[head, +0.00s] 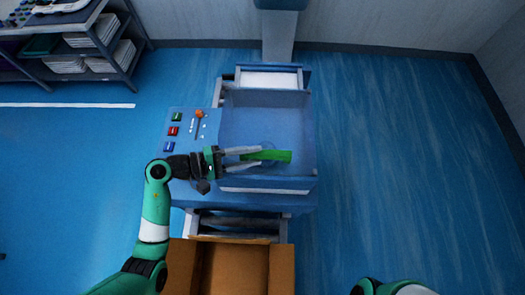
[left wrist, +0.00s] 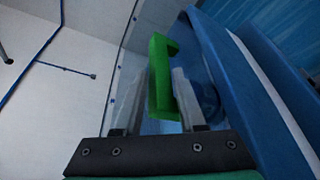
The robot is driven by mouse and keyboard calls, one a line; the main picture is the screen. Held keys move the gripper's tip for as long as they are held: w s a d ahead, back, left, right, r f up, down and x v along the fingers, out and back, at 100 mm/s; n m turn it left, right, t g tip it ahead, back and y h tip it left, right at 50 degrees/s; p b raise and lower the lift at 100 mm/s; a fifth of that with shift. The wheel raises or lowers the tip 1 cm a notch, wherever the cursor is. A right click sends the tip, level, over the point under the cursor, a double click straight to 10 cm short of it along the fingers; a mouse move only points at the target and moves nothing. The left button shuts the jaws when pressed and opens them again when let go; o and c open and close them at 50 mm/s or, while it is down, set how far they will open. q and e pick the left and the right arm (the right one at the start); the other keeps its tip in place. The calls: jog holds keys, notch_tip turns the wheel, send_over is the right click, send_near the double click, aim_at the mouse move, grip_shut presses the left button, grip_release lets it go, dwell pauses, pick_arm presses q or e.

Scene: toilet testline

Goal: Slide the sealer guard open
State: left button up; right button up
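The sealer (head: 245,185) is a blue machine in the middle of the head view. Its guard looks see-through and carries a green bar handle (head: 275,155), which also shows in the left wrist view (left wrist: 160,75). My left gripper (head: 261,158) reaches in from the left at the handle. In the left wrist view its two fingers (left wrist: 158,100) stand apart, with the handle between them. The right finger is close to the handle, and a gap shows at the left finger. I cannot tell whether either touches. My right gripper is out of view; only part of that arm shows.
Green, red and blue buttons and an orange-topped lever (head: 199,114) sit on the panel (head: 185,130) left of the guard. An open cardboard box (head: 232,268) stands in front. A shelf rack (head: 110,50) is at the back left. The floor to the right is clear.

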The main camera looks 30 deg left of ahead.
aim_at(262, 154)
pick_arm(q)
jog(key=x, duration=0.3)
jog(key=shift+w+d, duration=0.15)
grip_shut()
dwell(1.3)
